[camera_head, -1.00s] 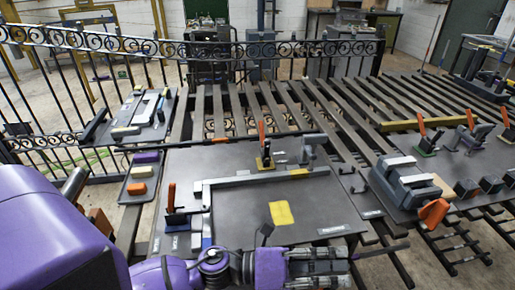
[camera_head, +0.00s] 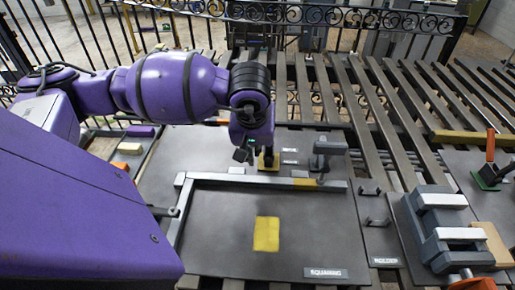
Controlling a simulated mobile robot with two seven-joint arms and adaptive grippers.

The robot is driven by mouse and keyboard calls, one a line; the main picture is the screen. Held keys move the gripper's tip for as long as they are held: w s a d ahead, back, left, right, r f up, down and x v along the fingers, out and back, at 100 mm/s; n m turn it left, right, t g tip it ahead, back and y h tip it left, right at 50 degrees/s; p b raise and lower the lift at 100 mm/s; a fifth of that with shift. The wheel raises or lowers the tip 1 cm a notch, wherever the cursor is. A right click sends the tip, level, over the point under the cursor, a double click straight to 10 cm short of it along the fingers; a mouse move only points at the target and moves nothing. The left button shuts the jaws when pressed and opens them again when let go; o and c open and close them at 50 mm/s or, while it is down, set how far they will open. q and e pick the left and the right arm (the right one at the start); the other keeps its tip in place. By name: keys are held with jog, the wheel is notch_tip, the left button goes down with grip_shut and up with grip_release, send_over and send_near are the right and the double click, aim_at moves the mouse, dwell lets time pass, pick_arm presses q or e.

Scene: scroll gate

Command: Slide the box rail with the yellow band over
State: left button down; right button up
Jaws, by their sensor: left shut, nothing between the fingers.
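The grey box rail (camera_head: 240,181) lies across the back of the dark squaring plate (camera_head: 215,250). Its yellow band (camera_head: 305,184) is near the right end. A second grey rail (camera_head: 178,215) runs toward me from its left end, forming an L. My left gripper (camera_head: 243,155) points down just behind the middle of the box rail; it is shut and empty and appears apart from the rail. My right gripper is out of view.
A grey clamp (camera_head: 327,150) stands at the rail's right end. A yellow patch (camera_head: 266,234) lies on the plate. A grey vise (camera_head: 440,225) is at the right. Slatted bars (camera_head: 385,115) and a black iron fence (camera_head: 340,18) lie behind. The plate's middle is otherwise clear.

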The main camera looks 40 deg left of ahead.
aim_at(266, 182)
pick_arm(q)
jog(key=x, duration=0.3)
jog(key=shift+f, duration=0.25)
jog(key=shift+x, duration=2.1)
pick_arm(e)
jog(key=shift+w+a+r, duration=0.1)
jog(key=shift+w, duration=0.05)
pick_arm(q)
jog(key=shift+d, duration=0.15)
